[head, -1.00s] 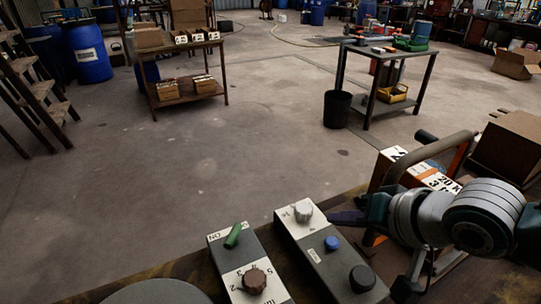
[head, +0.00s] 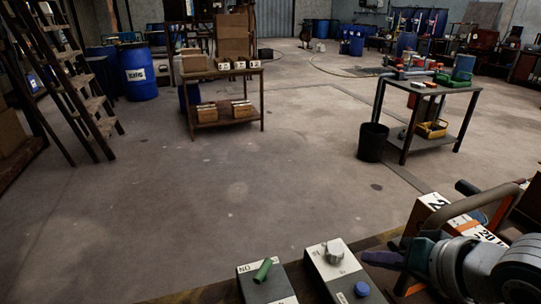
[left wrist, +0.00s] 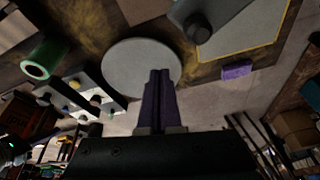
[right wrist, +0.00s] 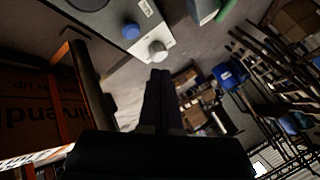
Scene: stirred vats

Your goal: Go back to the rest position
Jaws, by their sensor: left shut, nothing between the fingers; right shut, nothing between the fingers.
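My right gripper (head: 382,259) comes in from the right in the head view, beside the control box with the white knob (head: 333,250) and blue button (head: 361,289). Its purple fingers are shut and empty, and they also show in the right wrist view (right wrist: 160,78). My left gripper is out of the head view. In the left wrist view its purple fingers (left wrist: 158,78) are shut and empty, in front of a round grey disc (left wrist: 140,66). A second control box with a green switch (head: 263,270) stands left of the first.
An orange and white carton (head: 432,203) stands near my right arm. Beyond are a black bin (head: 372,142), a table with tools (head: 430,84), a shelf table with boxes (head: 222,75), a blue barrel (head: 137,74) and a ladder. The floor between is clear.

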